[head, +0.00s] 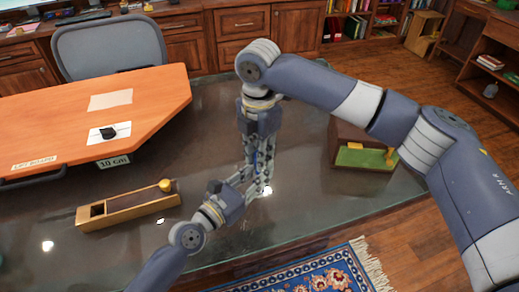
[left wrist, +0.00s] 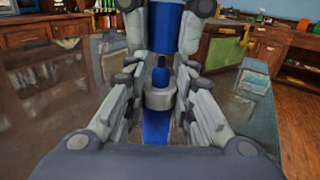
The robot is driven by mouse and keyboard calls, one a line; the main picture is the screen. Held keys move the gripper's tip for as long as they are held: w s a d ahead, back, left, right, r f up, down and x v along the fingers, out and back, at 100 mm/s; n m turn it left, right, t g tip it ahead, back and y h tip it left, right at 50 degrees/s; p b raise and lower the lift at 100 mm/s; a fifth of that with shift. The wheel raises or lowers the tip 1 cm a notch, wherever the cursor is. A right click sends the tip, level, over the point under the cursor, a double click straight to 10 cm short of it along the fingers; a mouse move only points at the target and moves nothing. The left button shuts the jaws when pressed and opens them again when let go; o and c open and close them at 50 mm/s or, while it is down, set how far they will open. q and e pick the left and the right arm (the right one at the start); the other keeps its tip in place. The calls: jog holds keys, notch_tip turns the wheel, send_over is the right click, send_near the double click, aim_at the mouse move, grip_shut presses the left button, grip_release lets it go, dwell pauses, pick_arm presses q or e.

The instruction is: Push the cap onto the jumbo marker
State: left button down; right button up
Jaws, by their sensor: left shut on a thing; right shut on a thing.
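The jumbo marker (left wrist: 156,124) shows in the left wrist view as a blue body with a grey collar and a dark blue tip pointing up. My left gripper (left wrist: 160,88) is shut on it, one finger on each side. The blue cap (left wrist: 168,28) is above the tip, between the fingers of my right gripper, which is shut on it. The cap's lower end is close above the tip; I cannot tell whether they touch. In the head view my left gripper (head: 248,180) and right gripper (head: 257,172) meet over the glass table, mostly hiding marker and cap.
An orange board (head: 60,115) lies at the back left. A grey chair (head: 110,45) stands behind.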

jog(key=shift+f, duration=0.25)
dwell(0.3)
jog(key=shift+s+a+f, duration=0.15)
jog(key=shift+s+f, duration=0.15)
jog(key=shift+f, duration=0.5)
